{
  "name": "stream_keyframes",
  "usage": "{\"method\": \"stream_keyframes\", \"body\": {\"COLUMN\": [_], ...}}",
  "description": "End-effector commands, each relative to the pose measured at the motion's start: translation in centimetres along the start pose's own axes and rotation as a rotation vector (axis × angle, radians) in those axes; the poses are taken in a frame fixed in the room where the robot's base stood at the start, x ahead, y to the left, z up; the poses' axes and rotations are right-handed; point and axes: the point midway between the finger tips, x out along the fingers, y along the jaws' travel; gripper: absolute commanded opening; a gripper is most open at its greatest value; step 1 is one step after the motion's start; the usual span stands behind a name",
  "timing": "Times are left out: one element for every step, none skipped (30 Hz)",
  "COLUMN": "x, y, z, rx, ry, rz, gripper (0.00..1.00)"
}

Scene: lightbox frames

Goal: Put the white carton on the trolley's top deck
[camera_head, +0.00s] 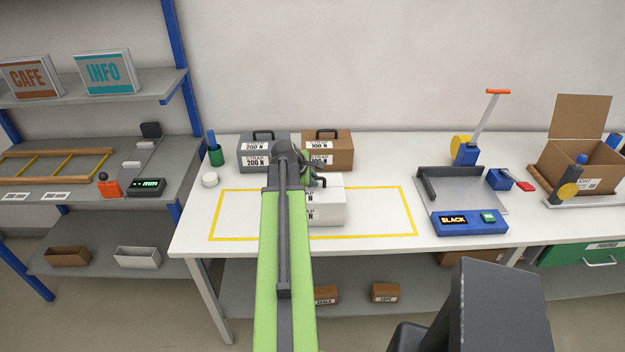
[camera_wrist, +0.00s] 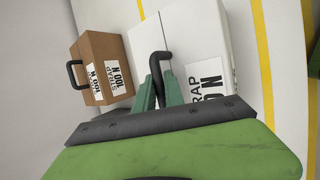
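The white carton (camera_head: 328,211) sits on the bench inside the yellow outline, with a label on its front. In the wrist view the carton (camera_wrist: 195,40) is large and close, with a dark bent handle (camera_wrist: 156,69) on top. My gripper (camera_head: 313,180) is over the carton's top. In the wrist view its green fingers (camera_wrist: 159,92) stand close together on both sides of the handle, which fills the narrow gap, so it looks shut on the handle. The carton's left part is hidden behind my arm in the head view. I cannot see a trolley.
A grey box (camera_head: 264,149) and a brown box (camera_head: 335,150) with handles stand just behind the carton. A blue SLACK device (camera_head: 470,222) with a metal plate is to the right. The yellow outline's right part is clear.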

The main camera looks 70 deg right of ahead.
Motion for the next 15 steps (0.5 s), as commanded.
{"method": "stream_keyframes", "body": {"x": [-0.01, -0.02, -0.02, -0.05, -0.07, -0.08, -0.07, -0.08, -0.07, -0.08, -0.11, -0.21, -0.33, -0.57, -0.99], "y": [0.02, 0.02, 0.01, -0.01, -0.02, -0.04, -0.04, -0.05, -0.06, -0.06, -0.04, 0.02, 0.09, 0.10, 0.13], "z": [-0.01, -0.01, -0.01, -0.06, -0.08, -0.09, -0.10, -0.10, -0.11, -0.11, -0.10, -0.06, -0.02, -0.01, 0.02], "rx": [0.000, 0.000, 0.000, -0.001, -0.001, -0.001, -0.001, -0.001, -0.001, -0.001, -0.001, -0.001, -0.001, -0.001, -0.002], "ry": [0.000, 0.000, 0.000, 0.000, 0.000, 0.000, 0.001, 0.001, 0.001, 0.001, 0.001, 0.001, 0.001, 0.001, 0.002], "rz": [0.000, 0.000, 0.000, 0.000, 0.000, 0.000, 0.000, 0.000, 0.000, -0.001, -0.001, -0.001, -0.001, -0.001, -0.001], "gripper": [0.20, 0.24, 0.30, 0.34, 0.34, 0.34, 0.34, 0.34, 0.34, 0.34, 0.34, 0.34, 0.34, 0.34, 0.34]}}
